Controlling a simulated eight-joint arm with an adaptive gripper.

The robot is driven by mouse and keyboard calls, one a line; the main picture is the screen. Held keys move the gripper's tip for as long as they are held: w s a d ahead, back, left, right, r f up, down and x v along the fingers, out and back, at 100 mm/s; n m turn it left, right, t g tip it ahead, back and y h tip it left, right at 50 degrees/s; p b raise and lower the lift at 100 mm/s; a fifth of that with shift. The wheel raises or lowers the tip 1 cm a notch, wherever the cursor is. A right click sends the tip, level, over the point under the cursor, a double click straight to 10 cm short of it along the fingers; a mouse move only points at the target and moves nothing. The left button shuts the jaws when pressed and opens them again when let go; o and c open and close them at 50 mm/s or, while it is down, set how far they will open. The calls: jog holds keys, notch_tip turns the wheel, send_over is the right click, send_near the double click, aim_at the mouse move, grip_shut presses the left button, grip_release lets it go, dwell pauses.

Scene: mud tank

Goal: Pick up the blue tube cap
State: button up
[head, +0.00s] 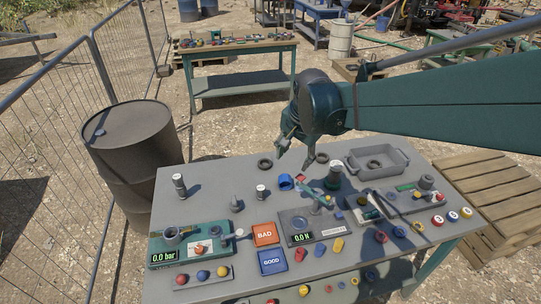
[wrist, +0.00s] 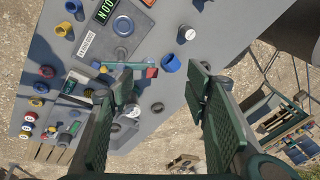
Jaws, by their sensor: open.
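The blue tube cap (head: 286,182) looks like a short blue cylinder lying on the grey workbench, left of a teal tool with a red end (head: 301,179). In the wrist view the blue cap (wrist: 170,63) shows beyond the gap between my fingers, with nothing over it. My gripper (head: 296,152) is open and empty. It hangs above the back part of the bench, behind the cap and apart from it. In the wrist view my gripper (wrist: 160,88) has its two fingers wide apart.
A grey tray (head: 395,158) holds a dark ring at the back right. Two more dark rings lie near the back edge. A metal cylinder (head: 261,191) stands left of the cap. BAD (head: 265,233) and GOOD (head: 272,262) plates lie in front. A barrel (head: 133,150) stands left of the bench.

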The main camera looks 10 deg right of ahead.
jog(key=w+d+f+m+g, duration=0.2)
jog(key=w+f+m, duration=0.4)
jog(key=w+f, duration=0.5)
jog(key=m+g, duration=0.1)
jog(key=m, duration=0.3)
send_over(285, 178)
notch_tip(285, 178, down, 10)
jog(key=shift+r+b, duration=0.15)
jog(key=shift+b, duration=0.3)
jog(key=shift+w+f+g, duration=0.25)
jog(key=shift+f+g, duration=0.05)
jog(key=shift+f, duration=0.45)
jog(key=shift+f, duration=0.1)
jog(key=shift+f, duration=1.15)
jog(key=shift+f, duration=0.1)
jog(key=shift+s+d+f, duration=0.1)
jog(key=shift+f, duration=2.45)
